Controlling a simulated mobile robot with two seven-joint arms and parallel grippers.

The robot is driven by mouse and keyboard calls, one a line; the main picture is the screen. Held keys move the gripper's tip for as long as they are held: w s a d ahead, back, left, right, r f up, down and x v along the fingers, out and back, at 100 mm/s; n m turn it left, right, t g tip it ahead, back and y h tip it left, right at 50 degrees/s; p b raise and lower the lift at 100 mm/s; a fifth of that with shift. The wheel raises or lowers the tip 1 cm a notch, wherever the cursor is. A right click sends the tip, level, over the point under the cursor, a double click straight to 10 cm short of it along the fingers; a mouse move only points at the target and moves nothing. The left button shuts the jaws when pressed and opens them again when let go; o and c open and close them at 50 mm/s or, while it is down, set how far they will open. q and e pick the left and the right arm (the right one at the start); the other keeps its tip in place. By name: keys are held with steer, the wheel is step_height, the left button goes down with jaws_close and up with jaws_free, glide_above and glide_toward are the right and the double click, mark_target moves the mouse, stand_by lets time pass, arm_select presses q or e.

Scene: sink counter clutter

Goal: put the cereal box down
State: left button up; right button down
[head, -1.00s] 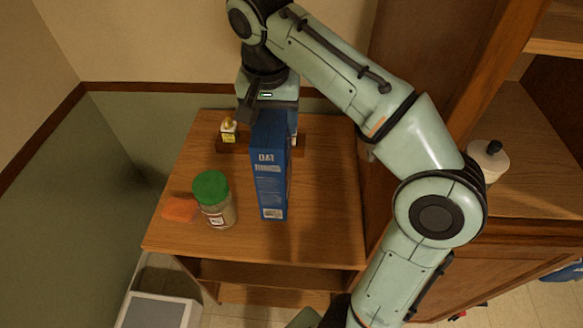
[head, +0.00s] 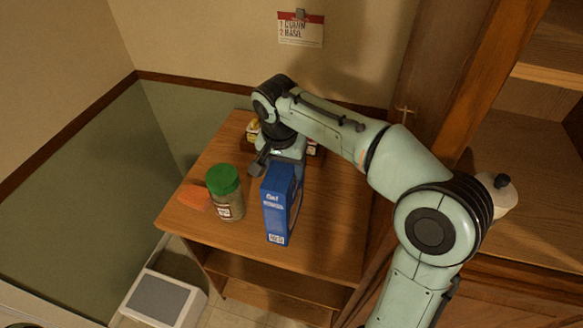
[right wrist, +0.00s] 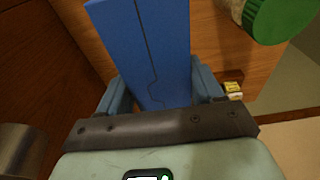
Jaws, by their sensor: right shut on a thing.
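The blue cereal box (head: 276,210) is upright over the front right part of the small wooden table (head: 325,220). I cannot tell whether its bottom touches the tabletop. My right gripper (head: 281,168) is shut on the box from the far side, near its top. In the right wrist view the box (right wrist: 150,50) sits between the two fingers of the right gripper (right wrist: 160,92). My left gripper is not in view.
A green-lidded jar (head: 226,195) stands left of the box, with an orange item (head: 194,197) beside it. Small bottles (head: 253,128) stand at the table's back. A wooden cabinet (head: 510,150) with a white bottle (head: 501,196) is at right. The table's right side is clear.

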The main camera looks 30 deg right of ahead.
steer(key=shift+w+a, duration=0.15)
steer(key=shift+w, duration=0.05)
steer(key=shift+w+f, duration=0.1)
steer(key=shift+f, duration=0.25)
steer(key=shift+c, duration=0.8)
jaws_free()
steer(key=shift+r, duration=0.1)
